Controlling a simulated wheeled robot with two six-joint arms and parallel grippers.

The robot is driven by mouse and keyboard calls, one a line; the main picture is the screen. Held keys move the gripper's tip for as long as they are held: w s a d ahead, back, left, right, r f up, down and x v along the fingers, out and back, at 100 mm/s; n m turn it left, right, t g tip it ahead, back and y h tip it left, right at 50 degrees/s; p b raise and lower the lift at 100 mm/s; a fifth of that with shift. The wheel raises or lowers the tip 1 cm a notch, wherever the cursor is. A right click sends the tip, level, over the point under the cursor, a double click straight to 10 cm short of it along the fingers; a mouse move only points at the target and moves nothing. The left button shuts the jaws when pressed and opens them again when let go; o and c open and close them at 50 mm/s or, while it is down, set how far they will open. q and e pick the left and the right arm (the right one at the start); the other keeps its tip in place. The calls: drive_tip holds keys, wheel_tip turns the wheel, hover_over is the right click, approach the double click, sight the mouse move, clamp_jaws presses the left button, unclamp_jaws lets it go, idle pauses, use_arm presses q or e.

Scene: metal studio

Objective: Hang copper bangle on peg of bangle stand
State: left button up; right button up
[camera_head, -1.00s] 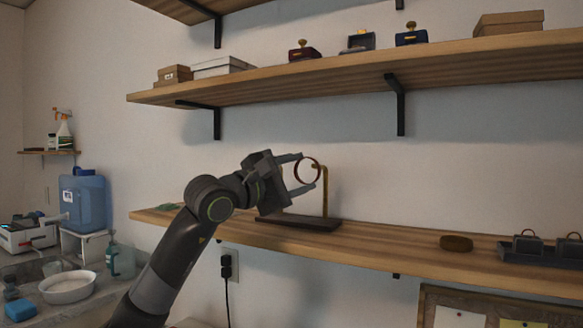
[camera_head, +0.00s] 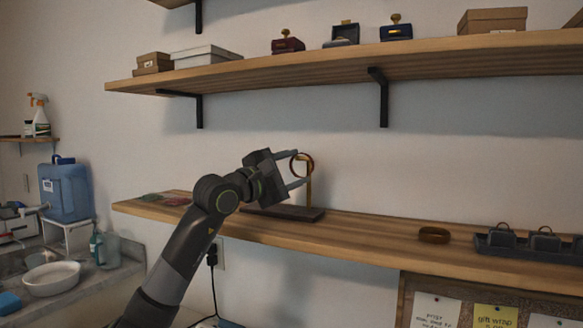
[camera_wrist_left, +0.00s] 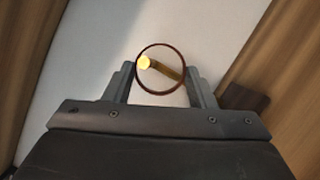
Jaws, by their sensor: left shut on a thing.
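My left gripper (camera_head: 302,167) is shut on the copper bangle (camera_head: 313,164), a thin reddish-brown ring held between its fingertips. The bangle stand has a dark flat base (camera_head: 285,213) on the lower shelf and a brass post (camera_head: 308,192). The bangle is at the height of the post's top. In the left wrist view the bangle (camera_wrist_left: 161,95) shows as a full circle between the fingers. The bright end of the brass peg (camera_wrist_left: 145,62) shows inside that circle. I cannot tell whether the peg passes through the ring or stays behind it. My right gripper is not in view.
The upper shelf (camera_head: 300,62) holds boxes above the arm. The shelf between stand and brown object is clear.

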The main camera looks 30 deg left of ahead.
use_arm(q)
drive_tip(key=o, duration=1)
drive_tip(key=shift+o, duration=0.2)
drive_tip(key=b+v, duration=1)
drive_tip(key=v, duration=0.7)
drive_tip(key=shift+s+b, duration=0.25)
drive_tip(key=shift+b, duration=0.15)
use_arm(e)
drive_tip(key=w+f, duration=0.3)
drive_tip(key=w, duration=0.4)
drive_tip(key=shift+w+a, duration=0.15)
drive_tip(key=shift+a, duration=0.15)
use_arm(q)
drive_tip(key=shift+a, duration=0.15)
